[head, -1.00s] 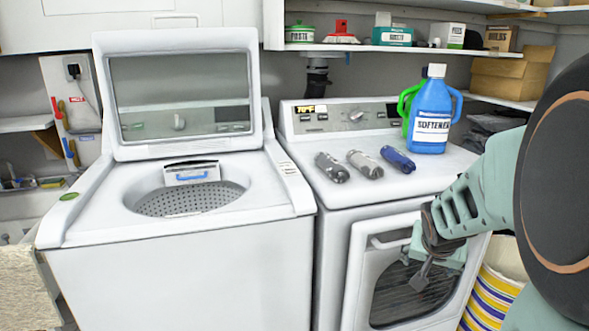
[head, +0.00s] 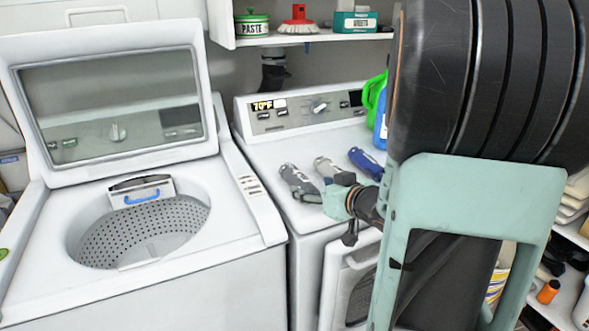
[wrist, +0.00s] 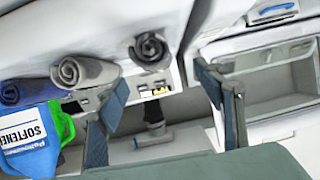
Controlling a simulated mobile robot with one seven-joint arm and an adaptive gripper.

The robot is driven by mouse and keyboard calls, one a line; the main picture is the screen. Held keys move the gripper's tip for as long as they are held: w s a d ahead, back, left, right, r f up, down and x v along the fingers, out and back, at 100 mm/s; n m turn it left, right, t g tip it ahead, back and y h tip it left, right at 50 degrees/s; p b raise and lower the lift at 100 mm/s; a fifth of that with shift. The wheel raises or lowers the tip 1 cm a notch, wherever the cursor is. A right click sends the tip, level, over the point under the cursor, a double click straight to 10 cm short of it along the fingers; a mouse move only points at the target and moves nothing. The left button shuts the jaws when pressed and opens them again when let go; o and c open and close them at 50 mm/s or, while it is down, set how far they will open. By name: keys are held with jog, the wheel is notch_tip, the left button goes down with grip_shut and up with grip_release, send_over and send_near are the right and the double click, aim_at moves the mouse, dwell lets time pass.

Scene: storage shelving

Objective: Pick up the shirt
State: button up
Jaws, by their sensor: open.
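Three rolled cloths lie side by side on the dryer top: a dark grey one (head: 298,182), a lighter grey one (head: 329,171) and a blue one (head: 367,162). I cannot tell which is the shirt. The wrist view also shows the dark grey roll (wrist: 151,48), the lighter grey roll (wrist: 84,71) and the blue roll (wrist: 24,92). My gripper (wrist: 162,88) is open and empty, its two fingers apart. The dark grey roll appears beyond the fingertips, between them. In the head view my arm hides part of the dryer, and the gripper is near its front edge.
The dryer (head: 262,160) stands right of an open top-loading washer (head: 235,215). A blue softener bottle (wrist: 32,140) and a green jug (head: 374,92) stand beyond the blue roll. A shelf (head: 300,38) with small goods hangs above the dryer.

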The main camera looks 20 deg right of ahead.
aim_at(306, 185)
jog(key=b+x, duration=0.1)
jog(key=x, duration=0.3)
jog(key=shift+w+d+f, duration=0.15)
jog(key=shift+w+f, duration=0.1)
jog(key=shift+w, duration=0.1)
jog(key=x, duration=0.6)
jog(key=shift+r+b, duration=0.15)
jog(key=shift+b, duration=0.25)
jog(key=shift+d, duration=0.1)
jog(key=c, duration=1.4)
jog(key=shift+o, duration=0.2)
jog(key=shift+r, duration=0.1)
